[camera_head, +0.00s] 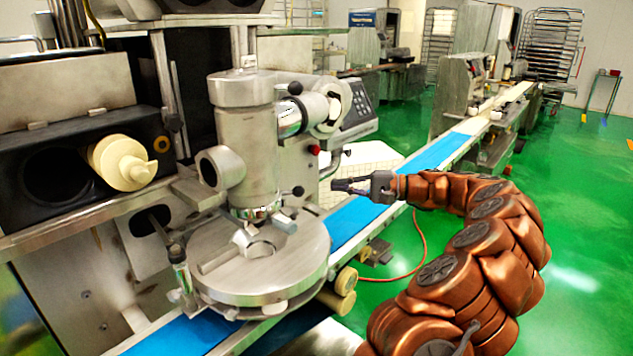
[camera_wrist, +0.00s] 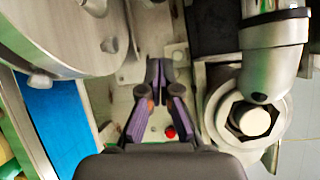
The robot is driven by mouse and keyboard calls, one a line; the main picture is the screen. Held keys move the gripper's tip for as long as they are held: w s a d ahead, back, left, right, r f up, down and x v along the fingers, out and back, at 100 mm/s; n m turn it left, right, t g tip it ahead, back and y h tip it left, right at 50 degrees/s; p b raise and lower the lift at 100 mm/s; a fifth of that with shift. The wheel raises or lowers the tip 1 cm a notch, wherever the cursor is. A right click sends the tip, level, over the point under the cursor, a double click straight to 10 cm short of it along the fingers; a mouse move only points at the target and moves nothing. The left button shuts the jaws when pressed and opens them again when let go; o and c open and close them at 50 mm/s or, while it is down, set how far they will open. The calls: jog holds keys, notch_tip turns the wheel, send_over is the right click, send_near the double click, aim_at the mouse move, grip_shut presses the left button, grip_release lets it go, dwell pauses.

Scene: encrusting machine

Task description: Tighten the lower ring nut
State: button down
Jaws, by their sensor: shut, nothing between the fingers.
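The upright metal column (camera_head: 247,145) of the encrusting machine stands left of centre in the head view. A metal collar (camera_head: 258,211) at its foot, just above the round disc, appears to be the lower ring nut; I cannot be sure. A short lever with a black knob (camera_head: 298,191) sticks out to the right near it. My gripper (camera_head: 338,185) is right of the column, apart from the knob, pointing left. In the wrist view my gripper (camera_wrist: 158,66) shows its dark, purple-edged fingers with tips together and nothing between them.
The round disc (camera_head: 262,265) lies below the column, over the blue conveyor belt (camera_head: 357,218). A horizontal tube with a large end ring (camera_head: 331,107) and a control panel (camera_head: 358,104) are above my gripper. A red knob (camera_wrist: 170,131) shows between the fingers. Green floor is open at right.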

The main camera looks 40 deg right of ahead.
aim_at(292, 192)
jog(key=w+a+p, duration=0.2)
jog(key=w+a, duration=0.1)
jog(key=a, duration=0.4)
jog(key=shift+w+a+r, duration=0.15)
jog(key=shift+a, duration=0.25)
jog(key=shift+a, duration=0.1)
dwell(0.5)
